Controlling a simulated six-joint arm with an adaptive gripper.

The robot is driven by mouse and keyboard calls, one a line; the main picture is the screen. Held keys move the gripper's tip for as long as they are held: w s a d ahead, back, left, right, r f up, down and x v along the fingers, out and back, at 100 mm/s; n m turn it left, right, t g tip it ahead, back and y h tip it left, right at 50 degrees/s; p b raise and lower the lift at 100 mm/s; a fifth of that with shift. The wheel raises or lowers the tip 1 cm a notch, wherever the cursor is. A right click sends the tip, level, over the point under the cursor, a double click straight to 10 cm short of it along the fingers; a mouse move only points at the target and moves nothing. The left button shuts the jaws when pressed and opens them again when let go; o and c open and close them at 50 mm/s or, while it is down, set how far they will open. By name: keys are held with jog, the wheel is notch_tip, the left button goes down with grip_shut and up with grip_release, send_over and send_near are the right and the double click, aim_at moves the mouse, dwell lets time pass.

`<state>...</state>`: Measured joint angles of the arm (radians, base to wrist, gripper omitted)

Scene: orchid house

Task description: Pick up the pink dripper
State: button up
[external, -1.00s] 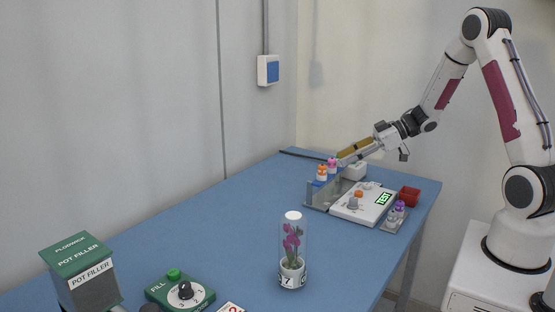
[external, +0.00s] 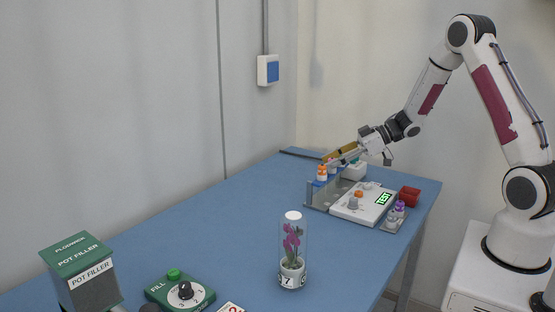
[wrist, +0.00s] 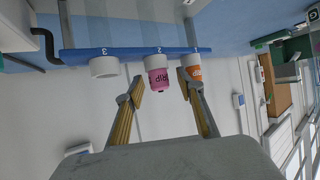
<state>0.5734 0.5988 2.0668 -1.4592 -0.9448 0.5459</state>
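The pink dripper (wrist: 158,78) sits at place 2 of a blue rack (wrist: 130,54) in the wrist view, its label partly readable. My gripper (wrist: 161,84) is open, with one finger on each side of the pink dripper and visible gaps between. In the external view my gripper (external: 335,160) is over the rack and mostly hides the pink dripper. The orange dripper (wrist: 194,68) is at place 1, close behind the right finger and partly covered by it. It also shows in the external view (external: 321,173).
A white ring holder (wrist: 104,67) at place 3 looks empty. A capped orchid tube (external: 292,262) stands nearer the camera. The table's middle is clear.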

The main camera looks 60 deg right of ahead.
aim_at(332, 159)
jog(key=c, duration=0.9)
jog(key=shift+r, duration=0.1)
jog(key=shift+r, duration=4.9)
